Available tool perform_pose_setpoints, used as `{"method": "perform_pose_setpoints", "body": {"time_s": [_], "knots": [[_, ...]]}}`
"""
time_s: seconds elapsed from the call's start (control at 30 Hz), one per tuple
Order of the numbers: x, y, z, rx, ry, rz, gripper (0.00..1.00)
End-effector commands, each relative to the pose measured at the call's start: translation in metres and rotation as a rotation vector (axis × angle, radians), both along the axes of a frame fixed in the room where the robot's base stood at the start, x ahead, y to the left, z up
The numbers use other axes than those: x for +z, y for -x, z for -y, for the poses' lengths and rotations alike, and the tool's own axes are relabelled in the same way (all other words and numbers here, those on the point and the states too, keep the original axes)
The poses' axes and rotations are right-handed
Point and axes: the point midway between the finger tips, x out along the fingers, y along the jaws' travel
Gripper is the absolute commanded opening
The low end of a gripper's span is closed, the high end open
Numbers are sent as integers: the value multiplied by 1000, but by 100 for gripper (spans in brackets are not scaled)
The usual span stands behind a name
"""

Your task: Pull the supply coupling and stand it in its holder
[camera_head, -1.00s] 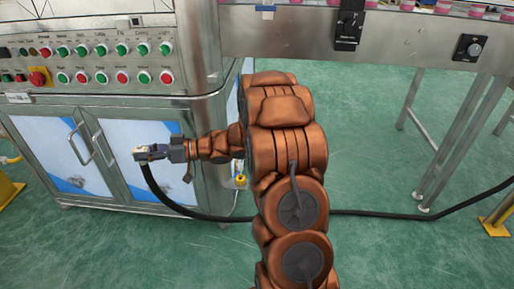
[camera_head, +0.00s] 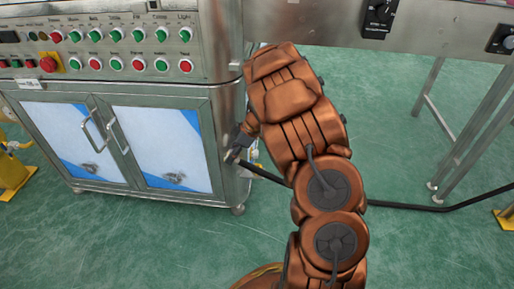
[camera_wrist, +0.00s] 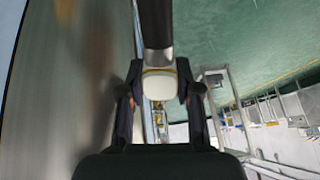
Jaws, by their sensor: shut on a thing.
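My gripper (camera_wrist: 160,82) is shut on the supply coupling (camera_wrist: 160,84), a pale block with a silver collar. A thick black hose (camera_wrist: 156,22) runs up from it in the wrist view. In the head view my gripper (camera_head: 234,155) is small and dark beside the cabinet's right front corner, partly behind my arm. The hose (camera_head: 265,174) trails from there to the right, passing behind my arm. A small yellow and white fitting (camera_head: 254,155) shows at the cabinet's right side; I cannot tell whether it is the holder.
The steel cabinet (camera_head: 228,110) with a button panel (camera_head: 120,50) stands at left, close to my gripper. A conveyor frame (camera_head: 300,25) crosses the top right, with legs (camera_head: 465,130) below. Green floor (camera_head: 390,160) is open between them; the hose lies across it.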

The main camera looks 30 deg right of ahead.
Motion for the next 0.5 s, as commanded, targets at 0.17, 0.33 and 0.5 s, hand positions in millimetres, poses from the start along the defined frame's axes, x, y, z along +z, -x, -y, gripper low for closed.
{"method": "perform_pose_setpoints", "body": {"time_s": [0.17,0.33,0.5], "knots": [[-12,3,30,-9,151,-74,0],[-22,5,56,-15,273,-141,0],[-28,3,79,-13,376,-193,0]]}}
